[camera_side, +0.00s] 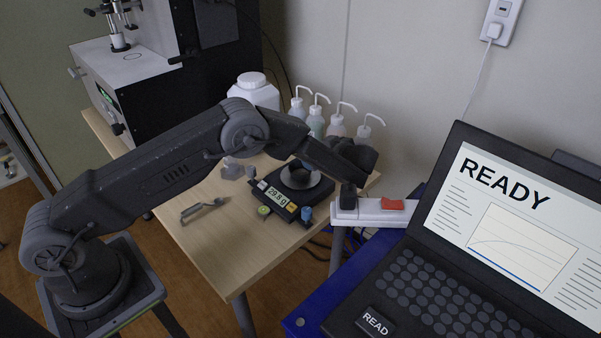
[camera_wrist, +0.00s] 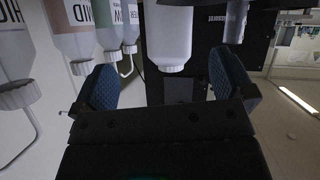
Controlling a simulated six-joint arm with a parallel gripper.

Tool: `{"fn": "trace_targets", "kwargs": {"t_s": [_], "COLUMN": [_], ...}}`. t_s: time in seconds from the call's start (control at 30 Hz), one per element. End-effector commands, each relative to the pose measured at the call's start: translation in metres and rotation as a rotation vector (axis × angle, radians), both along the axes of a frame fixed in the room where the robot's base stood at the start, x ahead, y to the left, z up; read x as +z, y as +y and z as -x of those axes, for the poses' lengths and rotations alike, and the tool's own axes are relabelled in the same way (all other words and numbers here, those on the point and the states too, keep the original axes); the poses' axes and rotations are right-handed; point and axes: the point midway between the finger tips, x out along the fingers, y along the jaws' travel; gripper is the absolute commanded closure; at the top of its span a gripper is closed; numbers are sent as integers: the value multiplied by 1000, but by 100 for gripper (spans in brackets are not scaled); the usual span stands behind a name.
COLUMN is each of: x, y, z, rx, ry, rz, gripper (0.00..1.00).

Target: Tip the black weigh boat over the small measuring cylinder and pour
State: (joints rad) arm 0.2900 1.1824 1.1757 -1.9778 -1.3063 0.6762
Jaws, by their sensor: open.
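My gripper (camera_side: 335,176) is above the right side of the black balance (camera_side: 285,190) in the side view. In the wrist view my gripper (camera_wrist: 168,84) shows two blue-padded fingers spread wide, with nothing between them. The balance has a pale round pan (camera_side: 301,179) and its display reads about 29.8 g. I cannot make out the black weigh boat for certain; the dark arm and balance hide part of that area. I cannot clearly identify the small measuring cylinder either. Small grey pieces (camera_side: 231,166) stand left of the balance.
Several wash bottles (camera_side: 336,123) and a white jar (camera_side: 254,91) stand at the table's back. The wrist view shows bottles (camera_wrist: 120,28) upside down. A grey metal tool (camera_side: 203,209) lies front left. A white device (camera_side: 374,212) and a laptop (camera_side: 510,220) reading READY are right.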

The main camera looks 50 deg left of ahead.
Motion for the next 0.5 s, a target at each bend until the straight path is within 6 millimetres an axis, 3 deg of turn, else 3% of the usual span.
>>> {"fn": "trace_targets", "kwargs": {"t_s": [0.03, 0.13, 0.33, 0.5], "x": [-17, -35, -45, -53], "y": [0, 0, 6, 23], "z": [9, 23, 30, 31], "rx": [44, 102, 135, 135], "ry": [41, 96, 124, 125], "rz": [-12, -27, -35, -34], "gripper": [0, 0, 0, 0]}}
